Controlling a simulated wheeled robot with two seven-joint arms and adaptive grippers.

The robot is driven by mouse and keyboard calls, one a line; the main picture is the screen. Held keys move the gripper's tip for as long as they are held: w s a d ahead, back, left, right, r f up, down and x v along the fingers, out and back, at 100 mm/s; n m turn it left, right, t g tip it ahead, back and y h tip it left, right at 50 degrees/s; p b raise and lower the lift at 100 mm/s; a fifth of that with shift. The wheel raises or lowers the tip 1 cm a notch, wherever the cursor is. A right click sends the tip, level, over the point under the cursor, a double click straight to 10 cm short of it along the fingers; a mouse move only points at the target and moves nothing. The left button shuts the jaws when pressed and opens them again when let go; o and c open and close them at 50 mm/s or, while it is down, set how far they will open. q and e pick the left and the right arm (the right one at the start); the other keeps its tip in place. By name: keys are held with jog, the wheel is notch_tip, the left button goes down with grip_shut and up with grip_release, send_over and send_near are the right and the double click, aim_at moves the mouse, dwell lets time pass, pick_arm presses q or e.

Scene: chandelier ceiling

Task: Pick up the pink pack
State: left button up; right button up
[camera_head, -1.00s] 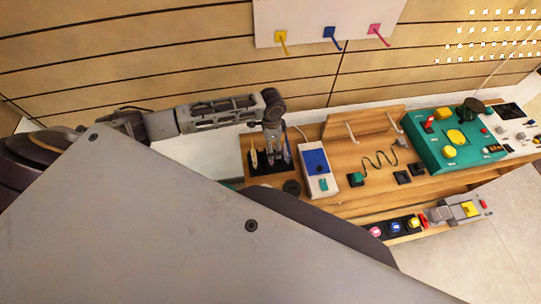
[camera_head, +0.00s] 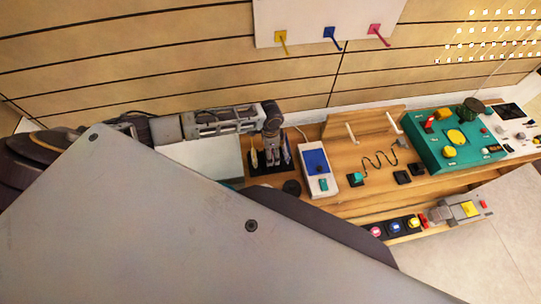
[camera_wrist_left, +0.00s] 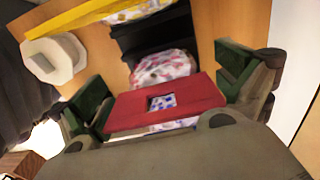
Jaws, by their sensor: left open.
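The pink pack (camera_wrist_left: 165,105) shows in the left wrist view as a flat reddish-pink piece with a square window, lying between my fingers. A white, blue-dotted surface shows through its window. My right gripper is not in view.
A yellow pack (camera_wrist_left: 85,16) stands beyond the holder, near a white round piece (camera_wrist_left: 55,60). On the wooden bench, a white and blue device (camera_head: 317,170) stands right of the holder. A green console (camera_head: 452,140) is farther right.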

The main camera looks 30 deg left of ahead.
pick_arm(q)
jog(key=c, duration=1.1)
jog(key=shift+r, duration=0.1)
jog(key=shift+r, duration=4.95)
